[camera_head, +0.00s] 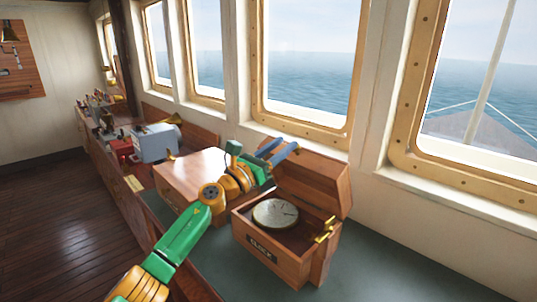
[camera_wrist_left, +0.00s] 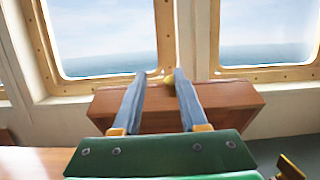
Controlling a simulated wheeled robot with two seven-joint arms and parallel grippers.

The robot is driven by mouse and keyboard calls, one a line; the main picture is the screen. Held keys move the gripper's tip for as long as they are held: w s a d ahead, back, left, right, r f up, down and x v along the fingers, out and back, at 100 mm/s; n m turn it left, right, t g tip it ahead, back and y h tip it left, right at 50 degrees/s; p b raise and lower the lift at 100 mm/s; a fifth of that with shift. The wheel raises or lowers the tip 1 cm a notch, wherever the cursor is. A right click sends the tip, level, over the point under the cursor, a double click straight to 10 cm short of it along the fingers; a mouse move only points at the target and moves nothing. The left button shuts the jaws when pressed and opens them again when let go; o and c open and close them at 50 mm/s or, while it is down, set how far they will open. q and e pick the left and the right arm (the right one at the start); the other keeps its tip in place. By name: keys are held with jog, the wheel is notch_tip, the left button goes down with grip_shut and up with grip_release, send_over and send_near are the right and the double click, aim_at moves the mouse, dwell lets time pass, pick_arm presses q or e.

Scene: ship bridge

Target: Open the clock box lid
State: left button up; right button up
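The wooden clock box (camera_head: 285,262) stands on the green counter top, with a dark "CLOCK" label on its front. Its lid (camera_head: 318,178) is raised and leans back towards the window wall, so the round pale clock (camera_head: 275,214) inside is visible. My left gripper (camera_head: 283,148) is at the upper left edge of the lid, its two blue-grey fingers apart. In the left wrist view, the fingers (camera_wrist_left: 158,78) reach over the lid (camera_wrist_left: 230,98), with a gap between them. I cannot tell whether they touch it. My right gripper is out of view.
A brass fitting (camera_head: 325,229) sits at the box's right side. A second wooden box (camera_head: 172,178) stands left of it, behind my left arm. A grey device (camera_head: 155,141) and red object (camera_head: 122,147) are farther left. The counter (camera_head: 385,265) right of the box is clear.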

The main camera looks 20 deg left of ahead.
pick_arm(q)
jog(key=shift+o, duration=0.8)
jog(key=shift+s+d+r, duration=0.1)
jog(key=shift+d+r, duration=0.05)
jog(key=shift+d, duration=0.35)
jog(key=shift+s+d+r, duration=0.1)
jog(key=shift+d, duration=0.4)
jog(key=v, duration=0.6)
jog(key=shift+s, duration=0.35)
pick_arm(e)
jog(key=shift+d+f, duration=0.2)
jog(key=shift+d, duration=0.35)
pick_arm(q)
jog(key=shift+d+f, duration=0.1)
jog(key=shift+f, duration=0.05)
